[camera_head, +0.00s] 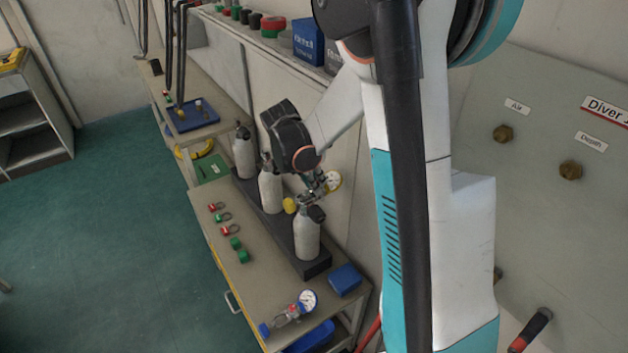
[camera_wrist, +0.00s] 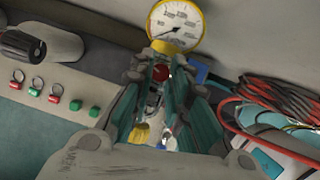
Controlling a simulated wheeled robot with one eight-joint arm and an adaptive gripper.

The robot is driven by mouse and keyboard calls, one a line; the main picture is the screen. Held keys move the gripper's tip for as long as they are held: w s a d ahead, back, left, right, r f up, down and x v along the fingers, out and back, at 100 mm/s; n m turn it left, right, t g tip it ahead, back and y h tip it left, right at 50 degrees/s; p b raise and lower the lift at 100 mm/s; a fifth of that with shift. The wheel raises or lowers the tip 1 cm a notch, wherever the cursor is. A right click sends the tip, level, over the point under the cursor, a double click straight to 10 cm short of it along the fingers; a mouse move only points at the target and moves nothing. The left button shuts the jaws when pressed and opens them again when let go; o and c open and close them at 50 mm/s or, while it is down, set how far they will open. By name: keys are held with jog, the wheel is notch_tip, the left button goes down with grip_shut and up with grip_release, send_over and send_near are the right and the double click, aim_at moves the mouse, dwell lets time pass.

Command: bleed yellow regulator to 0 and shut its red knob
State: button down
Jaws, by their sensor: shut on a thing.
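The yellow regulator's round white gauge with a yellow rim (camera_wrist: 174,22) faces me at the top of the wrist view; its needle points toward the lower left, with figures too small to read. It also shows in the head view (camera_head: 333,181), beside the nearest grey cylinder (camera_head: 307,238). The red knob (camera_wrist: 161,73) sits between my gripper's fingertips (camera_wrist: 160,78), which are closed on it. A yellow knob (camera_wrist: 141,132) shows lower down between the fingers. In the head view my gripper (camera_head: 316,187) is above the nearest cylinder, near a yellow knob (camera_head: 290,205). The regulator's body is mostly hidden by the fingers.
Two more cylinders (camera_head: 270,190) stand in the black rack (camera_head: 314,268). Red and green tags (camera_head: 224,217) lie on the bench left of it. A blue regulator with a gauge (camera_head: 290,312) and a blue box (camera_head: 344,279) lie at the near end. Red cables (camera_wrist: 265,95) lie at right.

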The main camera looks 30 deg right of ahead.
jog(key=m, duration=0.2)
jog(key=m+g, duration=0.1)
jog(key=m, duration=0.1)
jog(key=m+g, duration=0.1)
jog(key=m, duration=0.1)
jog(key=shift+w+y+b, duration=0.3)
jog(key=shift+b, duration=0.05)
jog(key=shift+m+g, duration=0.3)
jog(key=c, duration=1.5)
grip_release()
jog(key=shift+r, duration=0.1)
jog(key=v, duration=1.1)
jog(key=shift+a+r, duration=0.25)
jog(key=shift+r, duration=0.1)
